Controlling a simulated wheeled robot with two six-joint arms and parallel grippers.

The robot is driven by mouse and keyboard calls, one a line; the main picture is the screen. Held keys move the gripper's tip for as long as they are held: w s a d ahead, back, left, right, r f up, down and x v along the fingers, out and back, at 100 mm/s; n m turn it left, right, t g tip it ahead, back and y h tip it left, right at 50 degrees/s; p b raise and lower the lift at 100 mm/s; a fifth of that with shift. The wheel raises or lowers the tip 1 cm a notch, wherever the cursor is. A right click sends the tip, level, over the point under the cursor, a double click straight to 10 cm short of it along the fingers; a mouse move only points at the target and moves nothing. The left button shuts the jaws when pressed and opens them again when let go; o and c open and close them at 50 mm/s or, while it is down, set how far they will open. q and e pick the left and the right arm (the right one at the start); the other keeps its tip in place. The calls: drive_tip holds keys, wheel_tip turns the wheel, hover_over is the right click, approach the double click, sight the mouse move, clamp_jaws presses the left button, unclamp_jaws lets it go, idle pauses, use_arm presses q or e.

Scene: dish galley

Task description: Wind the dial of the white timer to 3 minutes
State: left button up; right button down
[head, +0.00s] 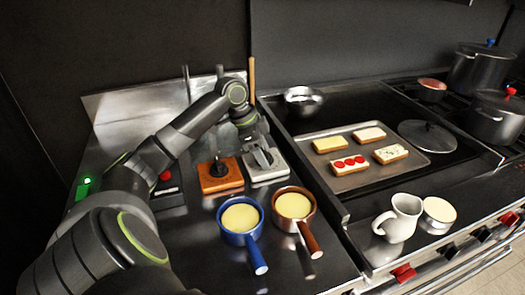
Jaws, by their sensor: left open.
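The white timer (278,170) is a pale square block on the steel counter, left of the dark cooktop. My left gripper (262,157) reaches down over it from the back, with its jaws open at the top of the block. The gripper covers most of the timer's dial, so its setting cannot be read. I cannot tell whether the fingers touch the dial. My right gripper is not in view.
An orange block with a black knob (221,182) stands close on the left. A black box with a red button (166,188) is farther left. A blue pan (241,236) and a brown pan (295,226) stand in front. A tray of toasts (345,183) lies right.

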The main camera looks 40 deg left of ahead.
use_arm(q)
drive_tip(key=c, duration=1)
idle(0.7)
drive_tip(key=o, duration=1)
drive_tip(key=v, duration=1.7)
drive_tip(key=shift+r+b, duration=0.2)
drive_tip(key=shift+b, duration=0.15)
drive_tip(key=shift+s+a, duration=0.15)
